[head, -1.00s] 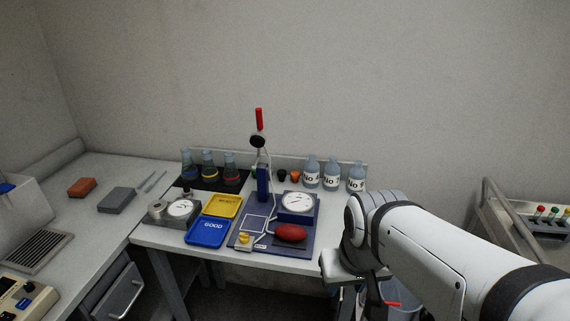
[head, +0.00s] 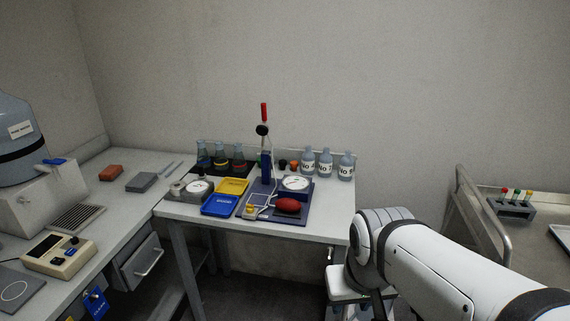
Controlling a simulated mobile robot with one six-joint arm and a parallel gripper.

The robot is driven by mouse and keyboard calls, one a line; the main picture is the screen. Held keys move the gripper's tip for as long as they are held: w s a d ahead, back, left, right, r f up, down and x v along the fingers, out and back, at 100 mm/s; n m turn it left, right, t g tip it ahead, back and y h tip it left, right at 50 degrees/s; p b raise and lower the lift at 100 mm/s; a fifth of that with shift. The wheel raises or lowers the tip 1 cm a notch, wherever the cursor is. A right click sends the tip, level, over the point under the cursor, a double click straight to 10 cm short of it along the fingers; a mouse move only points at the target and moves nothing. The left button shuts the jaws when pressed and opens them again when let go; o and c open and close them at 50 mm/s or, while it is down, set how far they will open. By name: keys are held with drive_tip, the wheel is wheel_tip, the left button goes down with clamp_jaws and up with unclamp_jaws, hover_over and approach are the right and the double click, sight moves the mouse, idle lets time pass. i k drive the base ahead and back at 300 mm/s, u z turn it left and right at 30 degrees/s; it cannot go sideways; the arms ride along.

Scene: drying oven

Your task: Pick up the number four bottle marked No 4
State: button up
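Several pale blue bottles with white "No" labels stand in a row at the back right of the small table (head: 290,230). They are a left bottle (head: 308,160), a middle bottle (head: 325,163) and a right bottle (head: 346,166). The numbers on the labels are too small to read, so I cannot tell which is No 4. My white arm reaches in from the lower right, in front of and to the right of the table. My gripper is not seen; the arm's end is hidden or out of frame.
Flasks (head: 221,158) stand at the table's back left. A rack (head: 512,207) of coloured-topped tubes is at right.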

sight(308, 158)
drive_tip(key=z, duration=0.15)
drive_tip(key=i, duration=0.85)
drive_tip(key=u, duration=0.05)
